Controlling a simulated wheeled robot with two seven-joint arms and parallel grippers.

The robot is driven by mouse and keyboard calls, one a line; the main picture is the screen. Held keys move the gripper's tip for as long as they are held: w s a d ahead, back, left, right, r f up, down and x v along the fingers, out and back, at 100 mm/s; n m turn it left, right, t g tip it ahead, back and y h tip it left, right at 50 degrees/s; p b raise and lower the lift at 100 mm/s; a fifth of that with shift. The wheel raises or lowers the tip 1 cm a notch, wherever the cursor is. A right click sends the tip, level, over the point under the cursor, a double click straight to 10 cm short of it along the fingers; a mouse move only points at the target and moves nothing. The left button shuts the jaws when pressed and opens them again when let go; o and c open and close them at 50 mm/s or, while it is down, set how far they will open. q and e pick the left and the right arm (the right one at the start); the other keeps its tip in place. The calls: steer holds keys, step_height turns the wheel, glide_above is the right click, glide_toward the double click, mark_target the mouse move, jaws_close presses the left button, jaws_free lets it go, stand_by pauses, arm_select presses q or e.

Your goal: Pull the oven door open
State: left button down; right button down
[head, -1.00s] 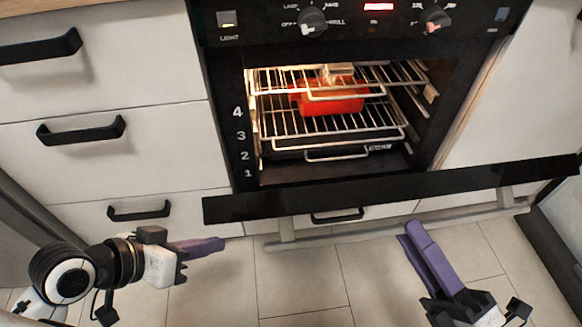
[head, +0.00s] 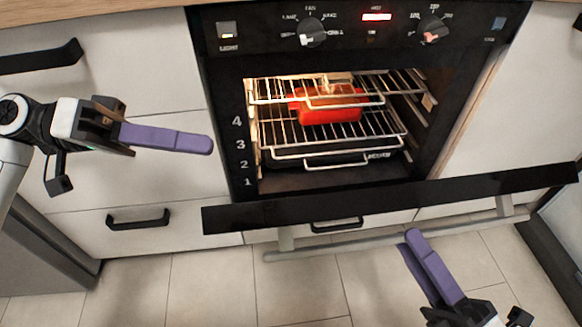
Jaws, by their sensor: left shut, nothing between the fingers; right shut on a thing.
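The oven door (head: 390,200) is partly open. It tilts out from the oven, and its black top edge crosses below the lit cavity. Its grey bar handle (head: 340,246) runs along the front of the door. My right gripper (head: 411,238) is at the handle, right of its middle, with its purple fingers shut on the bar. The exact grip is hard to see from above. My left gripper (head: 208,146) is shut and empty, left of the oven opening and in front of the white drawers, apart from the door.
Inside the oven, a red dish (head: 328,112) sits on wire racks (head: 290,132). Control knobs (head: 312,33) are above. Drawers with black handles (head: 138,219) stand at the left. The tiled floor (head: 210,290) in front is clear.

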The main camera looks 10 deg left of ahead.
mark_target(264, 209)
arm_select(q)
steer(key=d+f, duration=0.1)
steer(key=d, duration=0.2)
steer(key=s+d+f, duration=0.1)
steer(key=d, duration=0.3)
steer(key=d+f, duration=0.1)
steer(key=d, duration=0.2)
steer(key=shift+s+d, duration=0.2)
steer(key=shift+d, duration=0.05)
steer(key=shift+s+d+f, duration=0.1)
steer(key=shift+s+f, duration=0.2)
steer(key=shift+s, duration=0.05)
arm_select(e)
steer(key=shift+a+f, duration=0.1)
steer(key=shift+f, duration=0.5)
arm_select(q)
steer(key=shift+s+d+f, duration=0.2)
steer(key=shift+s+f, duration=0.2)
steer(key=shift+s, duration=0.2)
steer(key=shift+s+d+f, duration=0.2)
steer(key=shift+s+f, duration=0.15)
steer(key=shift+s, duration=0.2)
steer(key=shift+s+f+m, duration=0.15)
steer(key=shift+m, duration=0.15)
arm_select(e)
steer(key=shift+w+r, duration=0.1)
steer(key=shift+r, duration=0.1)
